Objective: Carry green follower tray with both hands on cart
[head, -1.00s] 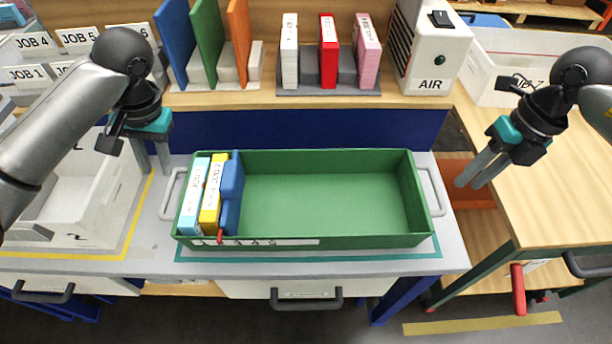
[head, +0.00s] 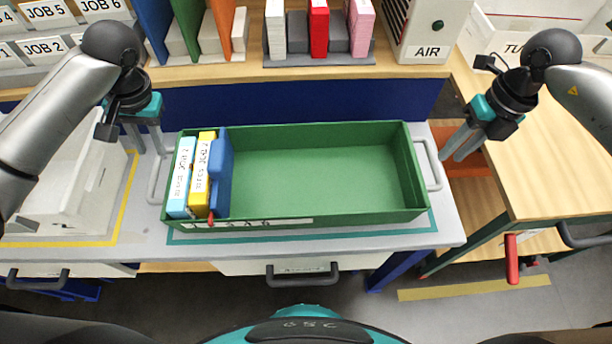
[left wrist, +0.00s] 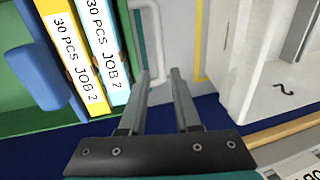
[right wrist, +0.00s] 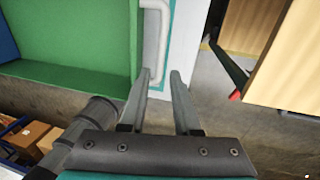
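The green follower tray (head: 318,172) sits on the grey worktop with a light handle at each end. Its left end holds a light-blue box (head: 181,178), a yellow box (head: 201,175) and a blue piece (head: 221,172); the rest is empty. My left gripper (head: 147,146) is open near the tray's left handle (head: 158,176), which shows ahead of the fingers in the left wrist view (left wrist: 150,45). My right gripper (head: 455,154) is open just right of the right handle (head: 432,165), also seen in the right wrist view (right wrist: 157,40). Neither gripper holds anything.
A white bin (head: 75,190) stands left of the tray. A shelf with several upright boards and boxes runs behind, with the AIR unit (head: 422,30) on it. A wooden-topped cart (head: 550,150) stands at the right, with a red-gripped lever (head: 511,258) at its front.

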